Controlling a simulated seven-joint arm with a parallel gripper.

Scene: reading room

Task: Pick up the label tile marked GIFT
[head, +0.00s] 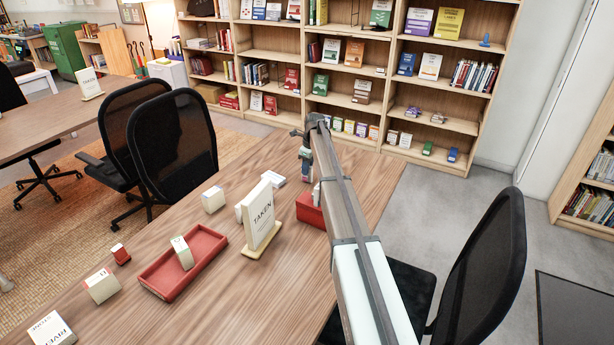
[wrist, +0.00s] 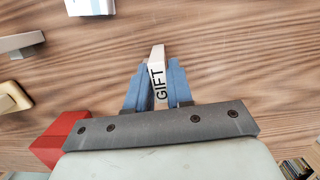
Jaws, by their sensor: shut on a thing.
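The white label tile marked GIFT (wrist: 157,74) stands between the blue fingers of my gripper (wrist: 158,88) in the wrist view. The fingers are shut on its sides, and its black lettering faces the camera. In the head view my gripper (head: 306,165) is over the far part of the wooden table, mostly hidden by my arm. The held tile is hard to make out there. I cannot tell whether it is clear of the tabletop.
A red box (head: 310,209) stands close to my gripper; it also shows in the wrist view (wrist: 58,142). A TAKEN sign (head: 261,217), a red tray (head: 208,238) holding a block, and several loose blocks lie nearer. Black chairs (head: 172,145) flank the table.

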